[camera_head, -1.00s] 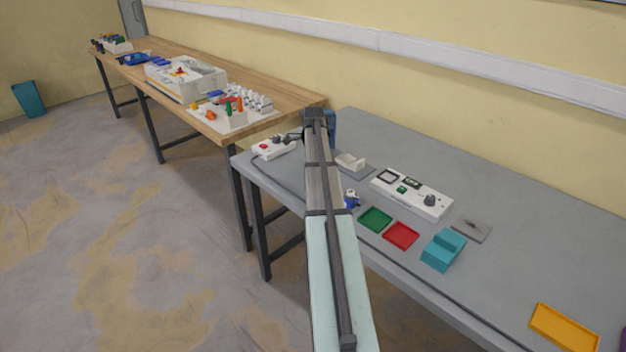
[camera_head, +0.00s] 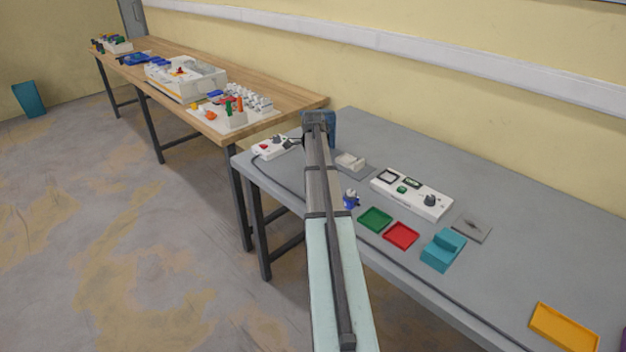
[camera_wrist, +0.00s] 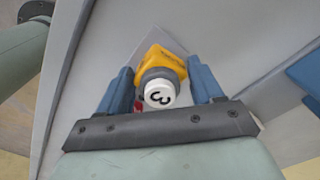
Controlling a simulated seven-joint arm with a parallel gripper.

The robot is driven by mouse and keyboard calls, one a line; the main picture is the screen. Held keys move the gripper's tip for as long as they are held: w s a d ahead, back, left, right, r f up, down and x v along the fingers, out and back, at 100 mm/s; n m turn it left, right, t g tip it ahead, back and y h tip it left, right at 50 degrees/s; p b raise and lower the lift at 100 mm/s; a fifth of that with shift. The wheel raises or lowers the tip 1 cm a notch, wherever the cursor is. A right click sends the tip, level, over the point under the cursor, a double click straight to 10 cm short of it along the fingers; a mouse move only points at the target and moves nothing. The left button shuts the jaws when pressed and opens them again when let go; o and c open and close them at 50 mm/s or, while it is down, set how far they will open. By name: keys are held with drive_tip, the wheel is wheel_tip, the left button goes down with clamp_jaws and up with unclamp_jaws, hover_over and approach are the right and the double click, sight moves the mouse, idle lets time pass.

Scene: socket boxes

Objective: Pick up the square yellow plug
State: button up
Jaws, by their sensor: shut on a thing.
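The square yellow plug (camera_wrist: 165,56) shows in the wrist view between the two blue fingers of my gripper (camera_wrist: 161,84). It has a yellow square body, a grey collar and a white round cap marked with a black 3. My gripper is shut on the plug. In the head view my arm hides the plug, and only part of my blue gripper (camera_head: 331,125) shows past the arm near the grey table's back left corner. A light grey flat surface lies behind the plug in the wrist view.
On the grey table (camera_head: 540,240), a white panel with a red switch (camera_head: 273,147), a white control box (camera_head: 411,194), green (camera_head: 375,219) and red (camera_head: 401,235) trays and a teal block (camera_head: 443,250) stand near my arm. A yellow tray (camera_head: 564,328) lies at the front right.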

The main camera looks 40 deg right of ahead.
drive_tip(key=shift+c, duration=0.6)
drive_tip(key=shift+r, duration=0.15)
wheel_tip(320, 180, up, 9)
drive_tip(key=shift+f, duration=0.1)
drive_tip(key=shift+s+d+r, duration=0.25)
drive_tip(key=shift+d+r, duration=0.05)
drive_tip(key=shift+m, duration=0.7)
drive_tip(key=d, duration=0.5)
drive_tip(key=d+f, duration=0.1)
drive_tip(key=d, duration=0.5)
drive_tip(key=d+f, duration=0.1)
drive_tip(key=d, duration=0.4)
drive_tip(key=shift+s+d+f, duration=0.15)
drive_tip(key=shift+d, duration=0.1)
drive_tip(key=shift+w+d, duration=0.25)
drive_tip(key=shift+n, duration=0.3)
